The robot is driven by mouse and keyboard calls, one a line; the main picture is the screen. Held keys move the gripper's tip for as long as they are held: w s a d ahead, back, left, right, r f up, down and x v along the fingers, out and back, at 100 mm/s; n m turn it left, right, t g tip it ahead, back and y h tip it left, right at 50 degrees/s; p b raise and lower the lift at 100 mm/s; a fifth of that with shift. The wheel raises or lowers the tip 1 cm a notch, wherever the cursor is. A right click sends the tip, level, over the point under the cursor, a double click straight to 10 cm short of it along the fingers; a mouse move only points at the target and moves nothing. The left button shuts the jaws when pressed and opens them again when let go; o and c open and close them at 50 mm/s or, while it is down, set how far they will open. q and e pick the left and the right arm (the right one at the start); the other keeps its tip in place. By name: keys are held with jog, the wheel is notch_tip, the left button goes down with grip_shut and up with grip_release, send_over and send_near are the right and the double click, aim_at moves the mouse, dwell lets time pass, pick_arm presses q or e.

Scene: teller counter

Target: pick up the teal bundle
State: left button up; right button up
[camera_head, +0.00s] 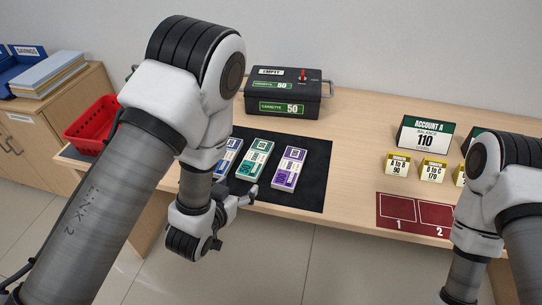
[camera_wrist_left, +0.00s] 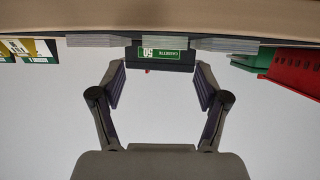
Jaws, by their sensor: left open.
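The teal bundle (camera_head: 254,160) lies on the black mat (camera_head: 312,180), between a blue bundle (camera_head: 228,158) and a purple bundle (camera_head: 289,168). The blue one is partly hidden by my left arm. My left gripper (camera_head: 234,220) is open and empty, in front of the counter's near edge, on the near side of the teal bundle and apart from it. In the left wrist view, which is upside down, the open fingers (camera_wrist_left: 160,82) frame the edge of the middle bundle (camera_wrist_left: 162,42), with the cassette behind it. My right gripper is out of view.
The black cassette box (camera_head: 285,92) stands behind the mat. A red basket (camera_head: 92,124) is at the left. At the right are the Account A sign (camera_head: 426,135), small yellow cards (camera_head: 433,169) and a red numbered mat (camera_head: 412,213). The counter between is clear.

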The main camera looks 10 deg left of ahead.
aim_at(247, 173)
pick_arm(q)
jog(key=shift+a+r, duration=0.1)
jog(key=shift+r, duration=0.1)
jog(key=shift+w+a, duration=0.1)
jog(key=shift+w, duration=0.2)
jog(key=x, duration=0.6)
jog(key=shift+w+f+p, duration=0.2)
jog(key=shift+f+p, duration=0.05)
jog(key=shift+p, duration=0.1)
jog(key=c, duration=1)
